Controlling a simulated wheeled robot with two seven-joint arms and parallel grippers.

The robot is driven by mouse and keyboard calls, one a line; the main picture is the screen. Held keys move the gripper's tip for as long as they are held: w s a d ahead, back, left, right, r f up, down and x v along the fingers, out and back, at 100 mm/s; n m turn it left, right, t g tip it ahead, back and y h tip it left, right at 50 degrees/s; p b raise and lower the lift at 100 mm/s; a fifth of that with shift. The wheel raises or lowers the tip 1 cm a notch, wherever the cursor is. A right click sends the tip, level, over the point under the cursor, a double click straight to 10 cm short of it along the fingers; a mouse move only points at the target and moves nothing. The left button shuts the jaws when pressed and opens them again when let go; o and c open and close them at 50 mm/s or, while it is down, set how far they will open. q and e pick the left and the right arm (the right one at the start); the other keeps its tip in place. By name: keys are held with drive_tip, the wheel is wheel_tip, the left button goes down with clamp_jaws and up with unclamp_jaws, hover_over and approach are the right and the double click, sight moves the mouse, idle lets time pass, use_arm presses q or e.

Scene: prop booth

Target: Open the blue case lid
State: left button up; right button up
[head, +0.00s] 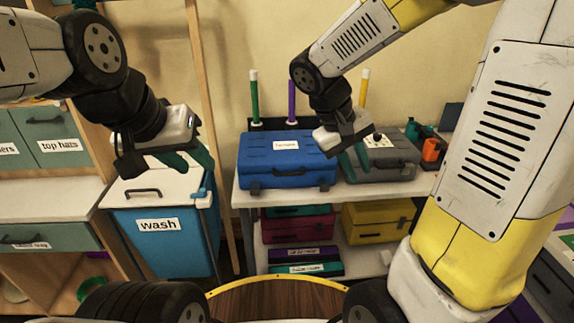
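The blue case (287,172) sits on the white table (330,195) with its lid down. It has a white label on the lid and dark latches on its front. My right gripper (357,165) hangs at the right end of the blue case, between it and the grey case (388,170). Its dark green fingers look spread apart with nothing between them; I cannot tell whether they touch either case. My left gripper (190,165) is left of the blue case, over the wash bin, with its fingers apart and empty.
The blue wash bin (165,240) with a white top stands left of the table. Green (254,100), purple (292,102) and yellow (364,90) sticks stand behind the cases. Orange and green items (432,150) stand at the right. More cases lie on the shelf below (379,222).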

drive_tip(key=w+a+f+n+h, duration=0.2)
drive_tip(key=w+f+h, duration=0.2)
drive_tip(key=w, duration=0.4)
drive_tip(key=n+t+h, duration=0.2)
drive_tip(key=n+t, duration=0.4)
drive_tip(key=t, duration=0.5)
approach(287, 175)
drive_tip(key=x, duration=1.1)
drive_tip(key=shift+d+f, duration=0.1)
drive_tip(key=shift+c, duration=0.4)
clamp_jaws()
